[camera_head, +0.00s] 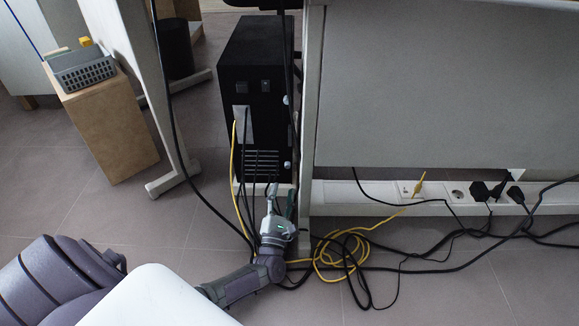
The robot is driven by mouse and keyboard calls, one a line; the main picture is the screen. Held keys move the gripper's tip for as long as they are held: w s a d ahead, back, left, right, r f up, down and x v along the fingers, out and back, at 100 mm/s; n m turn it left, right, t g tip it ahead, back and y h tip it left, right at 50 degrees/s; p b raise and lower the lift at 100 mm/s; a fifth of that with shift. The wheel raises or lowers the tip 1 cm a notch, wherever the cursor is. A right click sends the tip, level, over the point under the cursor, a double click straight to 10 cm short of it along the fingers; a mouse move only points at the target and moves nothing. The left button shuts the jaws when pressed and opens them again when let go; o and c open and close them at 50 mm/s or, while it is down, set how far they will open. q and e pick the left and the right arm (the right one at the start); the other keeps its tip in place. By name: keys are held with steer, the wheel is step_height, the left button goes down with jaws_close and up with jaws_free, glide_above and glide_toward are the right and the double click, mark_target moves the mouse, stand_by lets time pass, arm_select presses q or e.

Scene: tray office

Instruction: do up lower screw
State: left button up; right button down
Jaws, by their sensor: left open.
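The black computer tower (258,70) stands upright under the desk with its back panel towards me. The lower screw (287,165) is a small pale knob low on the panel's right edge. The upper screw (285,99) is a similar pale knob higher on the same edge. My left gripper (281,193) is open, with its fingers pointing up just below the lower screw, in front of the tower's base. It looks empty, and I cannot tell its exact distance from the screw. My right gripper is not in view.
A yellow cable (324,263) and several black cables lie tangled on the floor beside my left gripper. A white power strip (385,191) runs right under a grey panel (440,90). Desk legs flank the tower. A wooden box (108,125) holds a grey basket (84,70).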

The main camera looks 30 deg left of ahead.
mark_target(288, 165)
arm_select(q)
steer(key=b+x, duration=0.3)
steer(key=x, duration=0.4)
steer(key=shift+r, duration=0.15)
jaws_close()
